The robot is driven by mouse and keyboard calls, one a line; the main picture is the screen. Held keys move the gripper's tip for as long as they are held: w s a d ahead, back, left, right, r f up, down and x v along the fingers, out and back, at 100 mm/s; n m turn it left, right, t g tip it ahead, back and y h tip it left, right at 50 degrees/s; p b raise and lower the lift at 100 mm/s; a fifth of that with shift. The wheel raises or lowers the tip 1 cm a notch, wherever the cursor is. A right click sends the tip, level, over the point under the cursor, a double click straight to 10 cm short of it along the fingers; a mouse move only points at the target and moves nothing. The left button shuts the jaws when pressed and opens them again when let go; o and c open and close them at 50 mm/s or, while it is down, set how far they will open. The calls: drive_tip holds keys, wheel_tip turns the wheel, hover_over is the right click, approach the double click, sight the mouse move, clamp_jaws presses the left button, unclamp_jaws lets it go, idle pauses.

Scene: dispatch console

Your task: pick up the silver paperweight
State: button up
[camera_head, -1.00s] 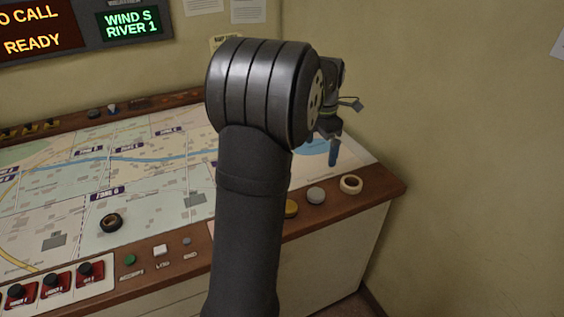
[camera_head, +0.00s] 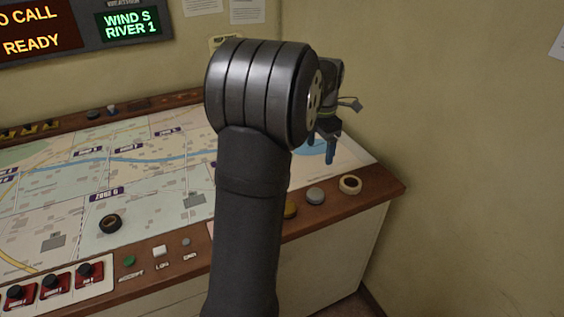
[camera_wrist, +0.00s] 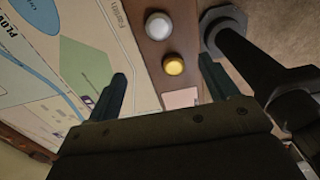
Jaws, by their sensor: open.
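The silver paperweight (camera_head: 315,195) is a small grey disc on the wooden front rim of the console. In the wrist view the silver paperweight (camera_wrist: 158,25) shows beyond my fingertips, near the top edge. My gripper (camera_head: 330,148) is partly hidden behind my arm in the head view, with its blue fingers over the map's right end, behind the silver paperweight. In the wrist view my gripper (camera_wrist: 162,70) is open and empty, its two fingers well apart. Nothing touches the silver paperweight.
The gold disc (camera_head: 291,208) is close left of the silver paperweight; it also shows in the wrist view (camera_wrist: 173,64). A black ring (camera_head: 110,224) lies on the map (camera_head: 60,205). The wall (camera_head: 480,150) borders the right side.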

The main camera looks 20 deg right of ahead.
drive_tip(key=s+d+f+m+t+h, duration=0.2)
drive_tip(key=s+d+f+m+h, duration=0.4)
drive_tip(key=s+d+f+m, duration=0.35)
drive_tip(key=m+t, duration=1)
drive_tip(key=m, duration=0.4)
approach(316, 198)
drive_tip(key=shift+n, duration=0.25)
drive_tip(key=x, duration=0.5)
drive_tip(key=shift+w+d+r, duration=0.2)
drive_tip(key=shift+w+r, duration=0.05)
drive_tip(key=shift+f+x, duration=0.2)
drive_tip(key=shift+x, duration=1.15)
drive_tip(key=shift+f+x, duration=0.15)
drive_tip(key=shift+x, duration=1.2)
drive_tip(key=shift+s+a, duration=0.1)
drive_tip(key=c, duration=1.4)
